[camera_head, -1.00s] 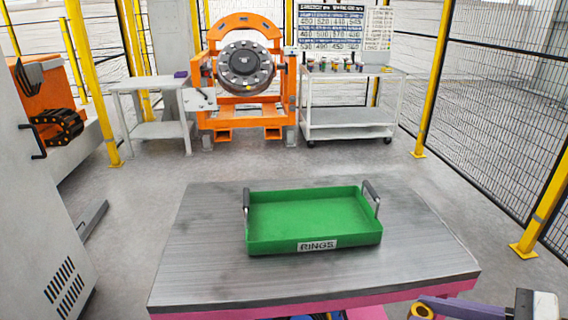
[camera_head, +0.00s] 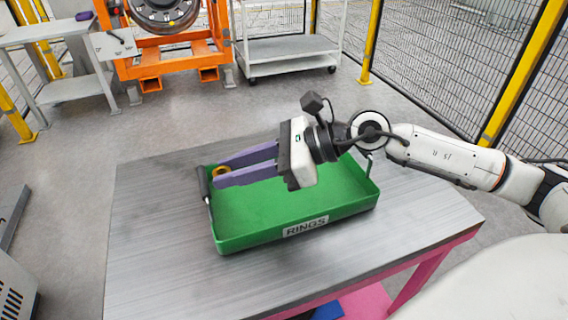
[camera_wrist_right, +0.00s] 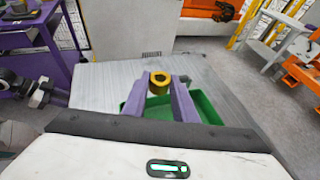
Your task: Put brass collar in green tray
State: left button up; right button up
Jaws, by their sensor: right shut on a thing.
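The brass collar (camera_head: 221,171) is a small yellow ring at the fingertips of my right gripper (camera_head: 217,175). The right gripper's long purple fingers are shut on it, and the collar also shows between the fingertips in the right wrist view (camera_wrist_right: 159,82). The green tray (camera_head: 300,232), labelled RINGS, sits on the metal-topped table. The gripper reaches over the tray from the right, with the collar above its left end near the left handle. In the wrist view the tray (camera_wrist_right: 209,108) lies below the fingers.
The metal table top (camera_head: 150,240) is bare around the tray. Behind it stand an orange wheelset stand (camera_head: 170,65), a white trolley (camera_head: 290,50) and a small white side table (camera_head: 60,60). Yellow-posted mesh fencing (camera_head: 450,70) runs along the right.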

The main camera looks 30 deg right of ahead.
jog(key=w+d+f+m+t+h+b, duration=0.1)
jog(key=w+d+f+m+t+h, duration=0.15)
jog(key=w+d, duration=0.45)
jog(key=b, duration=0.1)
send_over(266, 193)
jog(key=shift+y, duration=0.25)
notch_tip(266, 193, down, 6)
jog(key=shift+w+r, duration=0.1)
notch_tip(266, 193, down, 4)
jog(key=shift+r+b, duration=0.1)
jog(key=shift+b, duration=0.45)
jog(key=shift+f, duration=0.2)
jog(key=shift+r, duration=0.1)
jog(key=shift+f, duration=0.2)
jog(key=o, duration=1)
jog(key=shift+o, duration=0.2)
